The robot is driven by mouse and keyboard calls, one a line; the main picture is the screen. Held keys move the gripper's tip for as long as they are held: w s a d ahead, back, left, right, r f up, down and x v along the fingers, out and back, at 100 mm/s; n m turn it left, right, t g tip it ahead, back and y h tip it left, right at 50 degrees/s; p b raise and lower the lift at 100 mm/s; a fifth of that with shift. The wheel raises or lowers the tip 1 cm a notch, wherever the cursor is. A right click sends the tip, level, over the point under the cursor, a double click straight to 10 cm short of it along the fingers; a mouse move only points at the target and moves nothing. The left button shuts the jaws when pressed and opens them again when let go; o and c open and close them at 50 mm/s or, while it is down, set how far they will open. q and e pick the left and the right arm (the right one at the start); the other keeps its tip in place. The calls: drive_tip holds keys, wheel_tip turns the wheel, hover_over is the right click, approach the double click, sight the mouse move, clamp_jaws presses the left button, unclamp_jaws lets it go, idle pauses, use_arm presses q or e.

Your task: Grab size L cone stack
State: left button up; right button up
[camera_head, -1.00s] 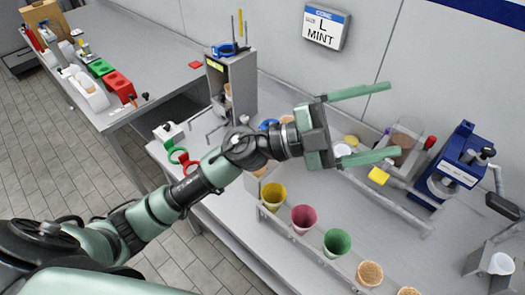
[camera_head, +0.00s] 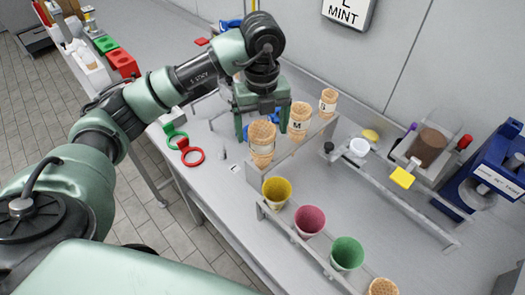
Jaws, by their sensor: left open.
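Three stacks of waffle cones stand upright in a raised rack (camera_head: 290,150) behind the front cup row. The nearest and largest-looking stack (camera_head: 262,143) is at the rack's left end; its label is hard to read. The middle stack (camera_head: 299,121) is marked M, and a smaller stack (camera_head: 328,102) stands at the far end. My left gripper (camera_head: 262,122) points down with its fingers apart. In the picture the fingers lie to either side of the nearest stack's upper part; I cannot tell whether they touch it. My right gripper is out of view.
A front rail holds yellow (camera_head: 277,190), pink (camera_head: 310,221) and green (camera_head: 347,253) cups. Red (camera_head: 192,151) and green (camera_head: 173,134) rings lie left of the rack. A blue machine (camera_head: 486,172) stands at right.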

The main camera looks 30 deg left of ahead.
sight(262, 158)
use_arm(q)
wheel_tip(262, 158, down, 6)
drive_tip(key=p, duration=0.3)
drive_tip(key=shift+f, duration=0.5)
drive_tip(key=shift+w, duration=0.1)
drive_tip(key=c, duration=1.1)
